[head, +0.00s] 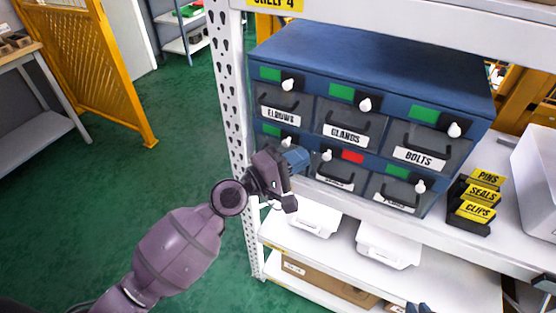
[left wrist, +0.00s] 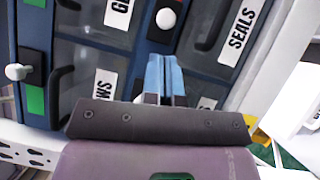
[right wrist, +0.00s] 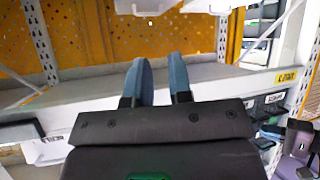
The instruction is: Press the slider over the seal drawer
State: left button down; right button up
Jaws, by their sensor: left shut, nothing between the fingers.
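The seals drawer shows in the left wrist view by its SEALS label (left wrist: 237,37). In the head view it is the lower middle drawer (head: 335,177) of the blue cabinet. Above it is a slider with a white knob (head: 326,155) at the left of a red patch (head: 352,156); the knob also shows in the left wrist view (left wrist: 165,18). My left gripper (head: 300,158) is shut and empty, close to the left of the knob; its blue fingertips (left wrist: 163,58) appear apart from it. My right gripper (right wrist: 160,62) is open and empty, away from the cabinet.
The other visible sliders show green, such as those over GLANDS (head: 341,91) and BOLTS (head: 424,114). The cabinet (head: 370,60) stands on a white shelf beside a perforated post (head: 228,90). Black holders with yellow labels (head: 478,203) and a white bin (head: 535,180) stand to the right.

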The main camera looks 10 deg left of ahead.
aim_at(328, 154)
pick_arm(q)
jog(key=shift+s+d+r, duration=0.1)
jog(key=shift+d+r, duration=0.05)
jog(key=shift+d, duration=0.3)
jog(key=shift+s+d+r, duration=0.1)
jog(key=shift+d+r, duration=0.05)
jog(key=shift+d, duration=0.25)
jog(key=shift+d+p, duration=0.3)
jog(key=shift+d, duration=0.05)
pick_arm(e)
jog(key=shift+s+r, duration=0.3)
jog(key=shift+r, duration=0.2)
jog(key=shift+w+r, duration=0.1)
